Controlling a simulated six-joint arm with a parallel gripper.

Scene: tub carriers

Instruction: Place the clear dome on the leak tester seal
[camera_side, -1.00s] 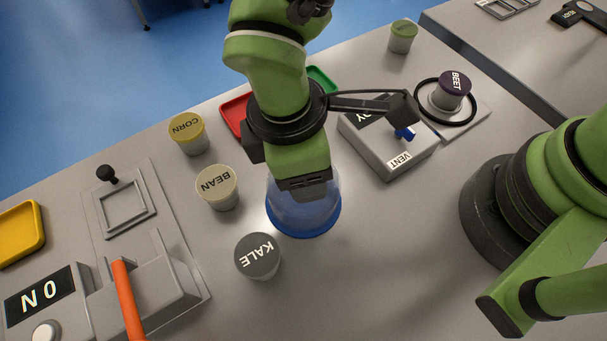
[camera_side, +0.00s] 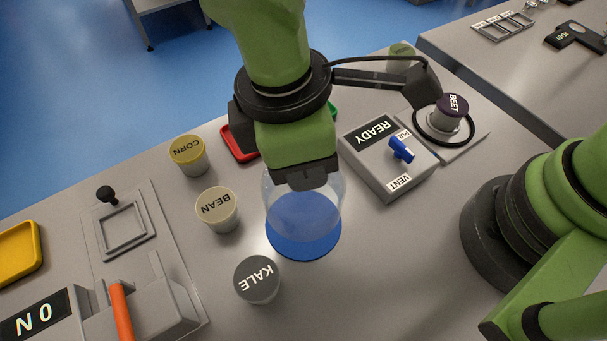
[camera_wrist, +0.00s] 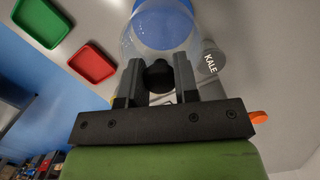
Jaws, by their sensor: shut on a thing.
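My gripper (camera_side: 303,180) is shut on the black knob (camera_wrist: 158,76) of the clear dome (camera_side: 336,200). The dome looks upright and a little above a blue disc (camera_side: 305,248) on the bench. In the wrist view, the dome (camera_wrist: 130,42) covers part of the blue disc (camera_wrist: 165,20). The leak tester (camera_side: 375,180) at the right reads READY, with a blue lever (camera_side: 401,149) beside a VENT label. A dark ring seal (camera_side: 418,137) lies on a plate joined to it. A purple-lidded BEET tub (camera_side: 450,110) stands inside the ring.
CORN (camera_side: 188,155), BEAN (camera_side: 217,209) and KALE (camera_side: 257,280) tubs stand left of the dome. A green-lidded tub (camera_side: 401,50) is behind my arm. Red (camera_wrist: 91,63) and green (camera_wrist: 42,22) trays lie at the back. A machine with an orange handle (camera_side: 122,310) is front left.

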